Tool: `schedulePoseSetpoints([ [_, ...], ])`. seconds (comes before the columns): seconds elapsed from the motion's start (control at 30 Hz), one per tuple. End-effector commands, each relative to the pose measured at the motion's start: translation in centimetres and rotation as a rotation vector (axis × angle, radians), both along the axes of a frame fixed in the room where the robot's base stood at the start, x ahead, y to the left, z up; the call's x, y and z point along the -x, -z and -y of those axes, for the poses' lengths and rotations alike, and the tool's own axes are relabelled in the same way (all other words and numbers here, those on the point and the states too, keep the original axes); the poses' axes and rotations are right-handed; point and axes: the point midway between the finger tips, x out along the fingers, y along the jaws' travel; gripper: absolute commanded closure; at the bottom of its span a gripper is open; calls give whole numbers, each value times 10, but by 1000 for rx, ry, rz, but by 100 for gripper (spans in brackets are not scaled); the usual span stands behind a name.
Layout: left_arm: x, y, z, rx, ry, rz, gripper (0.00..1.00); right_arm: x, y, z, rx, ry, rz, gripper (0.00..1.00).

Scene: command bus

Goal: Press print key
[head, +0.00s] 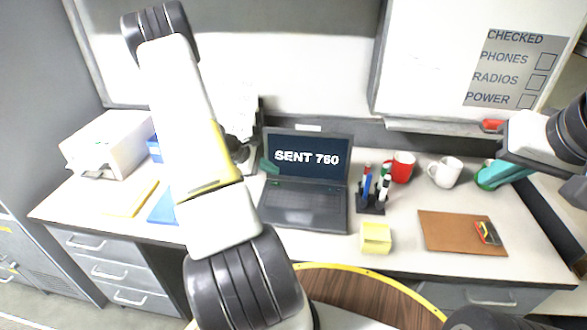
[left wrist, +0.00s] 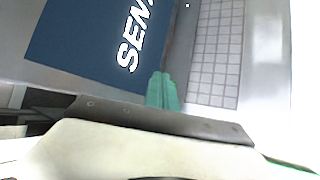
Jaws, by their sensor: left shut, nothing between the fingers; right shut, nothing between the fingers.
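An open laptop (head: 304,205) stands on the desk. Its screen (head: 308,157) reads "SENT 760". In the left wrist view the screen (left wrist: 95,40) and the keyboard (left wrist: 215,55) lie close in front of my gripper. I cannot make out which key is the print key. My left gripper (head: 269,166) is shut and empty, at the left edge of the laptop screen; its green fingers (left wrist: 162,90) show between screen and keyboard in the left wrist view. I cannot tell whether they touch.
A pen holder (head: 371,202), a yellow note block (head: 376,237), a red mug (head: 402,166) and a white mug (head: 446,171) stand right of the laptop. A clipboard (head: 455,232) lies further right. A printer (head: 107,142) stands at the left. My left arm hides part of the desk.

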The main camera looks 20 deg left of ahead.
Motion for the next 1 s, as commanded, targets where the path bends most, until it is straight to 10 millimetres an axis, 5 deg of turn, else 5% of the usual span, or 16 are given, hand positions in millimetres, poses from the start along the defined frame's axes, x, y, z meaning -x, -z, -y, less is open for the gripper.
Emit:
schedulePoseSetpoints([
  [0.3, 0, -27, 1, 0, 1, 1, 100, 0, 0, 0, 0, 0, 0, 100],
  [1.0, 0, -28, 1, 1, 1, -1, 100, 0, 0, 0, 0, 0, 0, 100],
])
